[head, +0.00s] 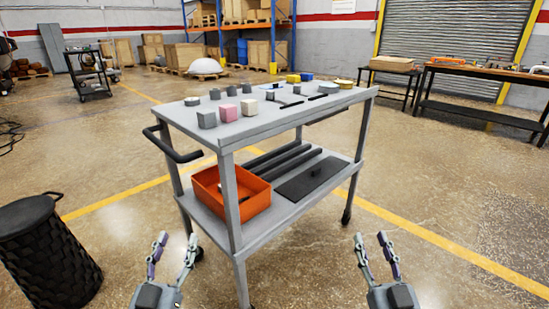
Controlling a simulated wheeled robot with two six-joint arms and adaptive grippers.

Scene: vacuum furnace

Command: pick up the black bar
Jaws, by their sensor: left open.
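Several long black bars (283,160) lie side by side on the lower shelf of a grey cart (180,117). Small thin black bars (292,104) also lie on the cart's top; I cannot tell which one the task names. My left gripper (177,240) is open and empty, low in front of the cart at the left. My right gripper (370,240) is open and empty, low in front of the cart at the right. Both are apart from the cart and from all bars.
The cart top holds grey, pink and cream blocks (228,112) and yellow and blue pieces (294,78). An orange bin (205,187) and a dark flat plate (312,178) sit on the lower shelf. A black woven basket (48,255) stands left. The floor between is clear.

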